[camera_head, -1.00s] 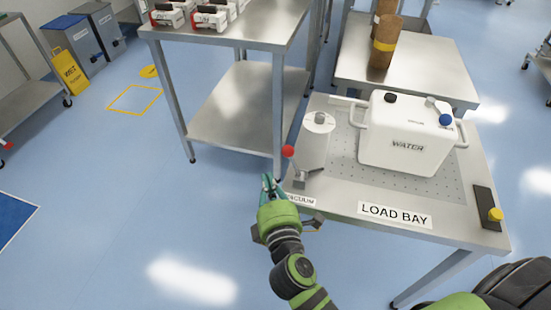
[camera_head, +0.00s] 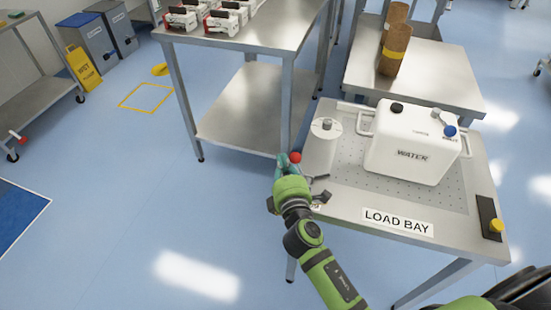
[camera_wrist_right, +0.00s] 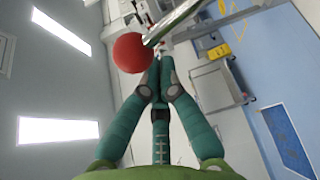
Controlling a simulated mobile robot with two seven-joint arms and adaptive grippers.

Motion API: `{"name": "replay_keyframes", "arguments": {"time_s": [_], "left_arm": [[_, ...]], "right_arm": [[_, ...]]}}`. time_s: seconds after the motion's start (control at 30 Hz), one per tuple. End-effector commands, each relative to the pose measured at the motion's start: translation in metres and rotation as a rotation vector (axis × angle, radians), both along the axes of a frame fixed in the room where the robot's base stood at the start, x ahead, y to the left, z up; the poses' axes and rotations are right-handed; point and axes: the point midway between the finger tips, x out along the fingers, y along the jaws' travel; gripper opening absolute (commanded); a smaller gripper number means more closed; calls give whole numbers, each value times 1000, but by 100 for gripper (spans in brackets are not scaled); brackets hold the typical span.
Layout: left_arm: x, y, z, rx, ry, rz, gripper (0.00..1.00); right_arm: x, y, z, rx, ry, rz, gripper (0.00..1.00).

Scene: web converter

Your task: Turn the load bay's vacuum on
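The load bay (camera_head: 455,222) is a steel table with a perforated plate and a "LOAD BAY" label. A lever with a red ball knob (camera_head: 296,157) stands at its left edge, beside a white cylinder (camera_head: 320,150). My right gripper (camera_head: 288,160) is at the knob, its green-teal fingers just left of it. In the right wrist view the red knob (camera_wrist_right: 133,52) sits beside the fingertips (camera_wrist_right: 157,66), which are together with nothing seen between them. I cannot tell whether they touch the knob. The arm hides the vacuum label and part of the lever. My left gripper is not in view.
A white "WATER" container (camera_head: 412,145) stands on the load bay. A dark strip with a yellow knob (camera_head: 496,226) is at its right edge. A steel two-level table (camera_head: 255,100) stands behind to the left. The blue floor at left is mostly clear.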

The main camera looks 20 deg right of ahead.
Motion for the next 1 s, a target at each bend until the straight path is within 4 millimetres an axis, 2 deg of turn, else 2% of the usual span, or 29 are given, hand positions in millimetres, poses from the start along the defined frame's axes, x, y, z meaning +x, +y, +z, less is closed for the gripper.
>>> {"name": "replay_keyframes", "arguments": {"time_s": [0.57,0.77,1.0], "left_arm": [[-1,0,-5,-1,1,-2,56],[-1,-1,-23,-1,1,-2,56],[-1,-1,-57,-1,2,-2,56]], "right_arm": [[-3,-3,0,20,-15,-1,0],[-8,-11,2,92,-64,-3,0],[-18,-26,7,251,-172,-5,0]]}}
